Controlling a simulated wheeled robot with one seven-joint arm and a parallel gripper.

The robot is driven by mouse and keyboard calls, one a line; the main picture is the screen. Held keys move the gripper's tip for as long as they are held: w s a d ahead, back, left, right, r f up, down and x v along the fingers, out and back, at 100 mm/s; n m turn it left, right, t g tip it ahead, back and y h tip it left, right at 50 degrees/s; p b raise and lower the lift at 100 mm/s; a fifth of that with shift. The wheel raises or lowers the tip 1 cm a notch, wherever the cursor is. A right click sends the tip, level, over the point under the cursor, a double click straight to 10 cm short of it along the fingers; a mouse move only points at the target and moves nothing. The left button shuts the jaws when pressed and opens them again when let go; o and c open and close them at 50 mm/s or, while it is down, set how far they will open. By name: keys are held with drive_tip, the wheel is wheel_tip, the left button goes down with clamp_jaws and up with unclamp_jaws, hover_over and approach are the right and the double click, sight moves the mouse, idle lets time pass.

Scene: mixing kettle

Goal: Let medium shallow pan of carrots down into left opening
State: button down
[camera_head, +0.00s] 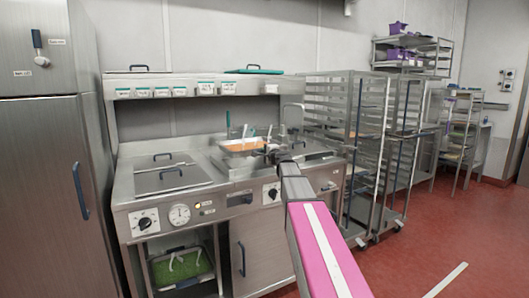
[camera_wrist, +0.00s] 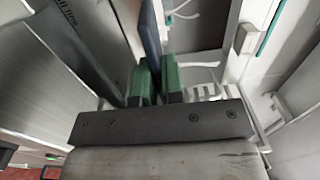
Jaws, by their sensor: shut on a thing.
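The shallow pan of carrots (camera_head: 243,147), with orange contents, shows in the head view above the middle of the steel counter. My gripper (camera_head: 271,151) is at its right side, partly hidden by my arm. In the wrist view my green fingers (camera_wrist: 157,78) are shut on a dark blue bar (camera_wrist: 150,38), which seems to be the pan's handle. A dark recess (camera_head: 226,161) shows at the counter just below and left of the pan; I cannot tell whether the pan touches its rim. Which recess is the left opening is not clear.
Two closed steel lids with dark handles (camera_head: 172,179) lie on the counter's left. A shelf with small labelled containers (camera_head: 206,88) runs behind. A tap (camera_head: 292,109) stands right of the pan. Wire racks (camera_head: 345,130) stand to the right. The red floor at front right is mostly clear.

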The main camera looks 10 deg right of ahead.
drive_tip(key=shift+f, duration=3.2)
drive_tip(key=c, duration=0.7)
unclamp_jaws()
drive_tip(key=shift+f, duration=0.15)
drive_tip(key=shift+s, duration=0.2)
drive_tip(key=shift+v, duration=0.85)
drive_tip(key=v, duration=0.5)
